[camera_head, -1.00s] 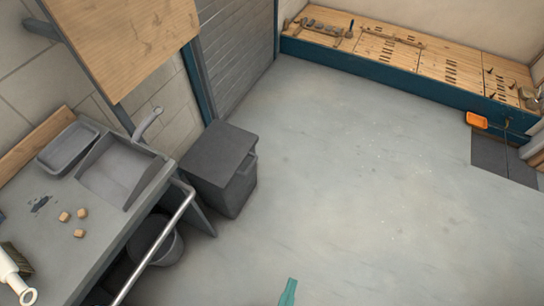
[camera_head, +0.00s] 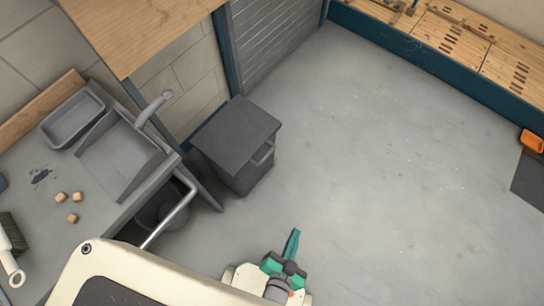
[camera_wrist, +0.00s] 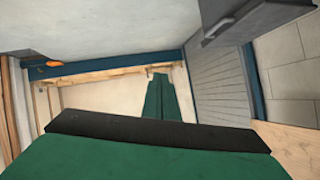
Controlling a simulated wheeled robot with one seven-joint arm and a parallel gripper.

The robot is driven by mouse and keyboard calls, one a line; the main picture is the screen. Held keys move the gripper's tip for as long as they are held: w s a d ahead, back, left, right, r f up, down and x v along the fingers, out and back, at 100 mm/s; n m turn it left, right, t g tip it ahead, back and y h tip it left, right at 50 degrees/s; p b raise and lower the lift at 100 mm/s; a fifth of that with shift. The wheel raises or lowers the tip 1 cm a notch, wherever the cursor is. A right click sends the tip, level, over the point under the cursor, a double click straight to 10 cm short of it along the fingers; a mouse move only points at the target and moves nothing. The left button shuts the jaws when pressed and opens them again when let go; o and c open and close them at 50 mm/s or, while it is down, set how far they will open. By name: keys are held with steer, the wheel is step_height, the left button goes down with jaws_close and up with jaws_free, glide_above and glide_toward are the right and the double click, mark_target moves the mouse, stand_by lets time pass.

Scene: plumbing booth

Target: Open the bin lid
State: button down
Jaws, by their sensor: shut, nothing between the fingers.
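The bin (camera_head: 245,175) is a dark grey box on the floor beside the workbench, in the middle left of the head view. Its flat lid (camera_head: 236,133) lies closed on top. A handle (camera_head: 263,153) shows on its right side. My gripper (camera_head: 295,236), with green fingers, is shut and empty over the floor, apart from the bin and nearer the camera. In the wrist view the green fingers (camera_wrist: 162,98) lie together, and a dark grey shape, likely the bin (camera_wrist: 250,20), shows at the top right.
A workbench (camera_head: 60,215) with a sink tray, small wooden blocks and a brush stands at left. A metal rail (camera_head: 172,215) runs along its front edge. A low wooden platform (camera_head: 455,45) with a blue side lies at the back right. The central floor is clear.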

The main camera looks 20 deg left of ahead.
steer(key=w+f+m+g+y, duration=0.25)
steer(key=w+f+m, duration=0.25)
steer(key=f, duration=0.8)
steer(key=w+f+m+g+y, duration=0.1)
steer(key=w+f+m+g, duration=0.3)
steer(key=f, duration=0.8)
steer(key=w+a+r+m+g+y, duration=0.15)
steer(key=w+a+m+y, duration=0.3)
steer(key=w, duration=0.55)
steer(key=w+a+r+m+y, duration=0.3)
steer(key=w+a+m+y, duration=0.15)
steer(key=w, duration=0.55)
steer(key=f+x, duration=0.1)
steer(key=x, duration=0.9)
steer(key=shift+n+h, duration=0.3)
steer(key=shift+h, duration=0.15)
steer(key=shift+a+r, duration=0.1)
steer(key=shift+r, duration=1)
steer(key=shift+a+r, duration=0.15)
steer(key=shift+r, duration=0.9)
